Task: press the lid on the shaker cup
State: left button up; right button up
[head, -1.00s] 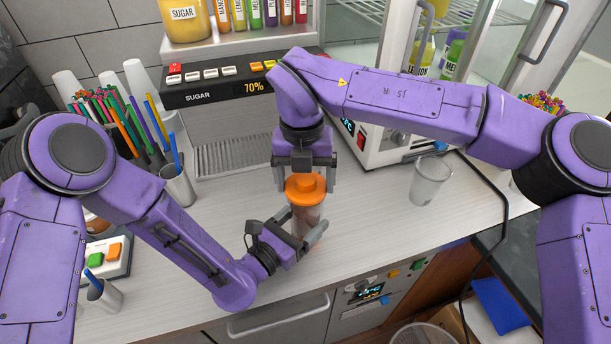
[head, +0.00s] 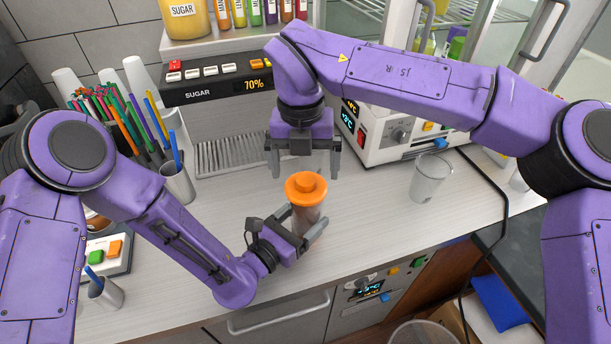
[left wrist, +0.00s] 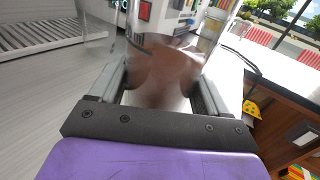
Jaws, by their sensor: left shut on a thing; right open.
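The shaker cup (head: 306,220) stands upright on the counter with the orange lid (head: 306,187) on its top. Whether the lid sits fully down cannot be told. My left gripper (head: 303,228) is shut around the cup's body from the front left. In the left wrist view the cup (left wrist: 165,70) shows see-through with brown contents between the fingers. My right gripper (head: 304,170) is open and empty, above and behind the lid, apart from it, fingers pointing down.
A clear empty cup (head: 429,178) stands to the right on the counter (head: 380,215). A pen holder (head: 179,185) stands at the left. The sugar dispenser (head: 215,85) and a white machine (head: 395,140) stand behind. The counter between the shaker and clear cup is free.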

aim_at(295, 226)
pick_arm(q)
jog(key=o, duration=1.5)
jog(key=shift+c, duration=0.2)
jog(key=b+v, duration=0.3)
jog(key=v, duration=0.5)
jog(key=shift+a+f+b, duration=0.15)
jog(key=shift+f+b, duration=0.05)
jog(key=shift+b, duration=0.1)
pick_arm(e)
jog(key=r, duration=0.4)
jog(key=shift+a+r, duration=0.2)
jog(key=shift+a, duration=0.05)
pick_arm(q)
jog(key=shift+s+a+r+p, duration=0.4)
jog(key=shift+s+r+p, duration=0.1)
jog(key=shift+p, duration=0.65)
jog(key=shift+s+a+f, duration=0.25)
jog(key=shift+s+a, duration=0.1)
jog(key=shift+s, duration=0.1)
jog(key=shift+f, duration=0.1)
pick_arm(e)
notch_tip(295, 226, up, 3)
jog(key=shift+d+f, duration=0.1)
jog(key=shift+f, duration=0.1)
